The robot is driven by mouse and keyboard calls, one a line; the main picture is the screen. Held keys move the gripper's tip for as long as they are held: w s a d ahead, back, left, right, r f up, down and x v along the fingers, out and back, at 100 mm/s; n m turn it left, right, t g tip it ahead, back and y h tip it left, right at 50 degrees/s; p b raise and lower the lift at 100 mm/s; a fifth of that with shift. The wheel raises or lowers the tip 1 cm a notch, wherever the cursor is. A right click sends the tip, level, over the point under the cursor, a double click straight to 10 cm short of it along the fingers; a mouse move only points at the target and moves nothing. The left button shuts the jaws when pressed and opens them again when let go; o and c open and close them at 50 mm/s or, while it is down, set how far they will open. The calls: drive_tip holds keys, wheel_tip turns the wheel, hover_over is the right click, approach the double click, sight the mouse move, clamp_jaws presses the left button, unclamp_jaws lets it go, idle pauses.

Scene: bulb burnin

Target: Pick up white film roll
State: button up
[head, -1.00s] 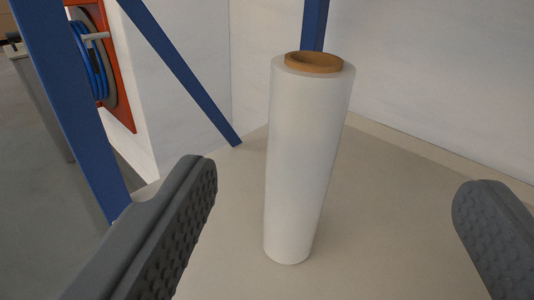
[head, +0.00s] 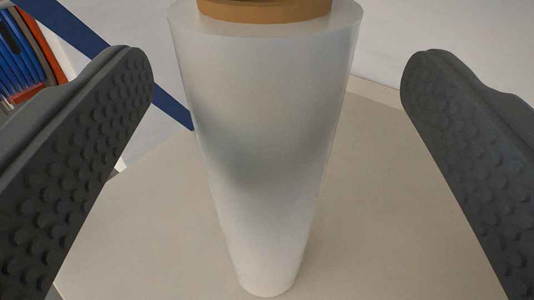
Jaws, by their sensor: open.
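The white film roll (head: 262,130) stands upright on a beige surface in the middle of the head view. Its brown core (head: 265,10) shows at the top, partly cut off by the picture's upper edge. My gripper (head: 277,75) is open, with one dark studded finger on each side of the roll. A gap shows between each finger and the roll, so neither appears to touch it. A soft dark shade lies across the roll's middle.
The beige surface (head: 390,220) is bare around the roll. A pale wall (head: 385,40) rises behind it. A blue post (head: 75,30) and a blue hose reel (head: 20,55) with red-orange parts are at the upper left.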

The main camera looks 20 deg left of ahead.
drive_tip(key=shift+a+b+x, duration=0.1)
drive_tip(key=shift+b+x, duration=0.4)
drive_tip(key=shift+x, duration=0.45)
drive_tip(key=shift+a+b+x, duration=0.15)
drive_tip(key=shift+b+x, duration=0.3)
drive_tip(key=shift+x, duration=0.55)
drive_tip(key=shift+w+a, duration=0.1)
drive_tip(key=shift+w, duration=0.5)
clamp_jaws()
